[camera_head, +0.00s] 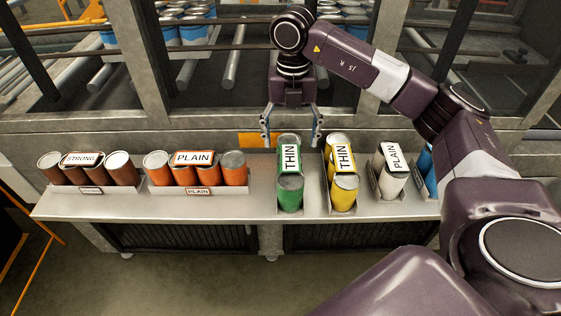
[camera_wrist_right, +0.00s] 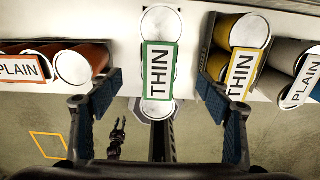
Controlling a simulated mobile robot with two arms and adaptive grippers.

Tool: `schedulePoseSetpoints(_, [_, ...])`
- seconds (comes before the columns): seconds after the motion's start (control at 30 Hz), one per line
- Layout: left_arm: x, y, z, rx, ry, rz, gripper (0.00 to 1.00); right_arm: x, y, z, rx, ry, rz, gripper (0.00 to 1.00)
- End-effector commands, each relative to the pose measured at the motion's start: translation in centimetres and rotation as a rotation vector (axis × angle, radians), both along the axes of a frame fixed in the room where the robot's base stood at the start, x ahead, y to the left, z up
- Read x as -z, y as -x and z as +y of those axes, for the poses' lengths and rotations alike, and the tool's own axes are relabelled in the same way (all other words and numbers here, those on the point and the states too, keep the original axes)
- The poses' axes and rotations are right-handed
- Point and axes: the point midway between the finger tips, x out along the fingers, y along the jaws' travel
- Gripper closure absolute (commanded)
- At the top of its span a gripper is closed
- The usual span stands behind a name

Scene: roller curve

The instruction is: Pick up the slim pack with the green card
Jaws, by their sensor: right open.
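The slim pack with the green card (camera_head: 289,158) stands on the grey shelf (camera_head: 250,200). Its green-bordered card reads THIN and lies across green cans with silver lids. My right gripper (camera_head: 291,138) is open and empty over the far end of this pack, with one finger to each side. In the right wrist view, the green card (camera_wrist_right: 158,68) shows between the two fingers, nearer the middle, with gaps on both sides. No contact is visible. A small dark gripper-like shape (camera_wrist_right: 117,135), perhaps my left gripper, shows low in that view; its jaws are unclear.
A yellow THIN pack (camera_head: 343,165) stands close on the right. Beyond it are a white PLAIN pack (camera_head: 391,172) and blue cans (camera_head: 426,165). An orange PLAIN pack (camera_head: 195,170) and a brown STRONG pack (camera_head: 88,167) stand left. Metal posts and roller conveyors are behind.

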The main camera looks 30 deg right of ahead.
Motion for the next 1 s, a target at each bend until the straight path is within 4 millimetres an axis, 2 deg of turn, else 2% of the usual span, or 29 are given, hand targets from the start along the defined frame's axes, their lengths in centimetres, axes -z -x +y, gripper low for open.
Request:
schedulePoseSetpoints(0.07, [-0.4, 0.7, 0.0, -0.001, -0.001, 0.009, 0.71, 0.9, 0.1, 0.0, 0.0, 0.001, 0.004, 0.29])
schedulePoseSetpoints(0.3, [-1.7, 5.8, 0.3, -0.001, -0.007, 0.079, 0.71, 3.7, -0.1, 0.4, -0.003, -0.001, 0.005, 0.29])
schedulePoseSetpoints(0.37, [-2.2, 6.4, 0.4, -0.001, -0.008, 0.087, 0.71, 4.6, -0.1, 0.6, -0.003, -0.002, 0.005, 0.29])
schedulePoseSetpoints(0.47, [-2.5, 6.2, 0.3, 0.0, -0.007, 0.083, 0.71, 6.1, -0.2, 0.5, -0.003, -0.001, 0.004, 0.29])
schedulePoseSetpoints(0.53, [-2.6, 5.3, 0.3, 0.0, -0.006, 0.072, 0.71, 6.7, -0.2, 0.6, -0.003, -0.002, 0.001, 0.29])
schedulePoseSetpoints(0.7, [-2.7, 2.3, 0.0, 0.001, -0.001, 0.028, 0.71, 7.0, -0.3, 0.5, -0.003, -0.002, -0.001, 0.29])
schedulePoseSetpoints(0.8, [-2.7, 1.9, 0.0, 0.001, -0.001, 0.022, 0.71, 7.0, -0.3, 0.5, -0.003, -0.002, -0.001, 0.3])
schedulePoseSetpoints(1.0, [-2.6, 3.0, 0.1, 0.001, -0.003, 0.039, 0.71, 7.0, -0.3, 0.5, -0.003, -0.002, 0.0, 0.52])
